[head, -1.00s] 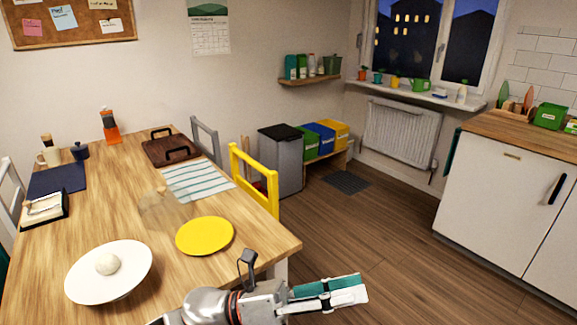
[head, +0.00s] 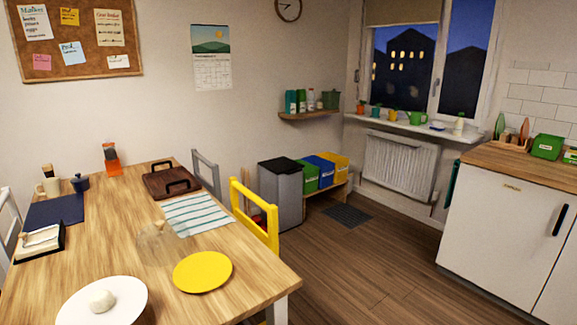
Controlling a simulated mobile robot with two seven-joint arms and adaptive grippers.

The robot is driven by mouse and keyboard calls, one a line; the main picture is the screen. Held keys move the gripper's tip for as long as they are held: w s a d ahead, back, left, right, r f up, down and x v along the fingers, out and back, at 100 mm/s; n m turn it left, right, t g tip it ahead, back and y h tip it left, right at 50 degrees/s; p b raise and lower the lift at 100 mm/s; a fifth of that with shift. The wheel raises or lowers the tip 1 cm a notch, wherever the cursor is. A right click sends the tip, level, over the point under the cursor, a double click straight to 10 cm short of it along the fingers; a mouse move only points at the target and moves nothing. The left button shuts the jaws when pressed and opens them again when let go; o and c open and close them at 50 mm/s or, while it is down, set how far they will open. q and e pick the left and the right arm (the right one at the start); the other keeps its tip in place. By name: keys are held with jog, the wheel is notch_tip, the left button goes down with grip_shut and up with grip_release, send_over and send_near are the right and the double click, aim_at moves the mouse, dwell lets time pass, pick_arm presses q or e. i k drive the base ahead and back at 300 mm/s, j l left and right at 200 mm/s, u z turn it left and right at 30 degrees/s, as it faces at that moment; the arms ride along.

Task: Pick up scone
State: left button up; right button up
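A pale, round, lumpy item (head: 102,300) sits in the middle of a wide white plate (head: 72,312) at the front left of the wooden table. It may be the scone, but I cannot tell for sure. The plate's lower edge is cut off by the bottom of the head view. Neither of my grippers is in view.
On the table (head: 110,225) are a yellow plate (head: 202,272), a see-through dome (head: 158,243), a striped cloth (head: 195,214), a brown tray (head: 172,184) and a dark blue mat (head: 54,210). A yellow chair (head: 254,213) stands at the right edge. The floor (head: 370,270) right of it is clear.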

aim_at(101, 301)
jog(key=u, duration=1.25)
